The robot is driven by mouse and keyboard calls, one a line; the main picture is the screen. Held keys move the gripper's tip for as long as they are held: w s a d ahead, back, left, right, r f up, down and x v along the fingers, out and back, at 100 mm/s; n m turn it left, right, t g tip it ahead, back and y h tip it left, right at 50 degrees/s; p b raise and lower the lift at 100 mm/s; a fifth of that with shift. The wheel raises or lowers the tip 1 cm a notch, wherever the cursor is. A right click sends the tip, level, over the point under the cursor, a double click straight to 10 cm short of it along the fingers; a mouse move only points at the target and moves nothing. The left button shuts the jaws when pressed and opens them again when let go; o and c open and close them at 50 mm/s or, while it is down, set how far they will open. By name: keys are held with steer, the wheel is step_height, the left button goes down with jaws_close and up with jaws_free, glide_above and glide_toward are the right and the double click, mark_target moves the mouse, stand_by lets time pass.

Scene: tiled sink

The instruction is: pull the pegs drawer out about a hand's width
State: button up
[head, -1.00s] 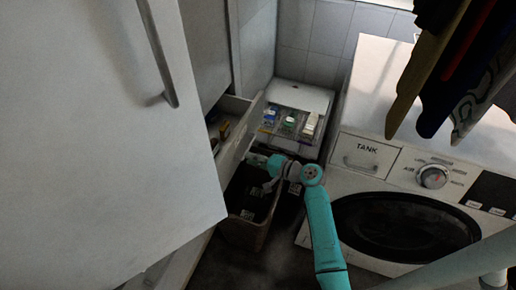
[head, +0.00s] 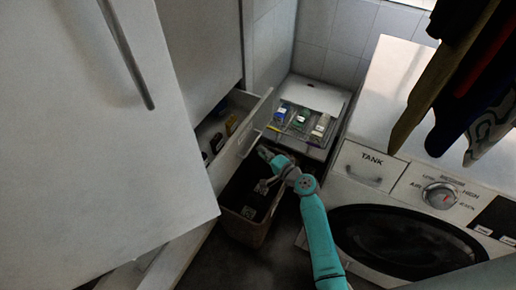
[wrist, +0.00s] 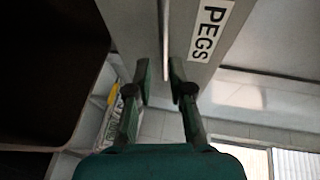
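The pegs drawer shows in the head view as a pale drawer front (head: 246,132), standing out from the cabinet with its inside partly visible. In the wrist view its front (wrist: 140,20) bears a "PEGS" label (wrist: 210,30). A thin bar handle (wrist: 165,40) runs up the front and ends between my gripper's fingers (wrist: 159,80). The fingers are apart, with a gap on the handle's left side; the handle is close to the right finger. In the head view my gripper (head: 265,153) is just in front of the drawer front.
A dark-lined bin (head: 245,228) stands below the drawer. A shelf unit with several small containers (head: 301,120) is behind. The washing machine (head: 400,235) is at the right, clothes (head: 465,80) hang above it, and a large white door (head: 110,140) fills the left.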

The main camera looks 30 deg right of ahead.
steer(key=shift+x, duration=1.7)
steer(key=shift+s, duration=0.1)
jaws_close()
steer(key=shift+f, duration=0.1)
